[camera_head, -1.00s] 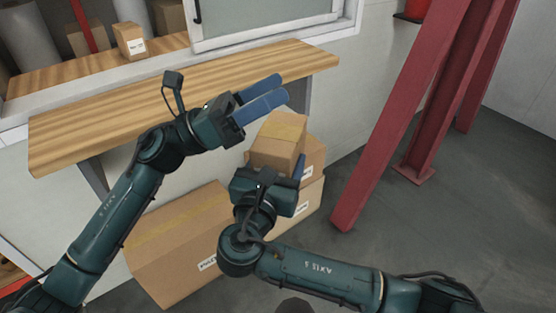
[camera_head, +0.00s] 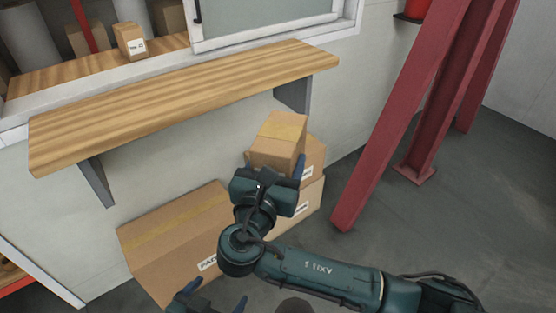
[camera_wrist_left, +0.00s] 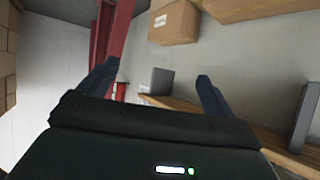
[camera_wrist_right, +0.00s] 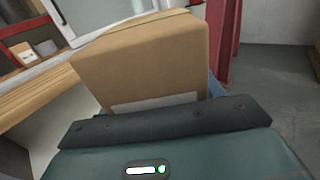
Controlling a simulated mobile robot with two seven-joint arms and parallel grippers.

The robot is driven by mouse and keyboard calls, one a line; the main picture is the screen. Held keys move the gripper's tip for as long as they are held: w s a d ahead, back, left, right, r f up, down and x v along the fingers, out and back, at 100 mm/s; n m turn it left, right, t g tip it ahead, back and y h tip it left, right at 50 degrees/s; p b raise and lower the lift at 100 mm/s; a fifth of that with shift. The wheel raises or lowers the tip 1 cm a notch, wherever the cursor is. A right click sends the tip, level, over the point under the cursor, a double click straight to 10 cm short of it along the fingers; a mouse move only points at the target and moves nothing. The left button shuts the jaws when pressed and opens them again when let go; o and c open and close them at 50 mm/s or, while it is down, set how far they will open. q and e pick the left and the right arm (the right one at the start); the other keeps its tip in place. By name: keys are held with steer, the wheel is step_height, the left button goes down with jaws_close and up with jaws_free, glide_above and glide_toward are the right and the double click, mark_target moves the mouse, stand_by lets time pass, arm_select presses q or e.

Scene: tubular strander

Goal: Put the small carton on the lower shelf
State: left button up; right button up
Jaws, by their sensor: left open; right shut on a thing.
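The small carton (camera_head: 272,150) is brown with a lighter tape strip on top. My right gripper (camera_head: 272,172) is shut on it, with blue fingers at its sides, and holds it in front of the stacked boxes. The carton (camera_wrist_right: 150,65) fills the middle of the right wrist view. A wooden shelf (camera_head: 180,105) on grey brackets runs along the wall below the window; its top is bare. My left gripper (camera_head: 217,293) is open and empty at the bottom edge of the head view, partly cut off. Its spread fingers also show in the left wrist view (camera_wrist_left: 155,82).
A large carton (camera_head: 180,240) stands on the floor below the shelf, with more boxes (camera_head: 314,160) behind the held carton. Another little carton (camera_head: 131,41) stands on the window ledge. A red steel column (camera_head: 400,110) rises to the right. Floor farther right is clear.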

arm_select(q)
steer(key=shift+s+d+f+n+g, duration=0.1)
steer(key=shift+s+f+n+g, duration=0.1)
steer(key=shift+s+f, duration=0.25)
steer(key=shift+s+f+n+g, duration=0.2)
steer(key=shift+s, duration=0.35)
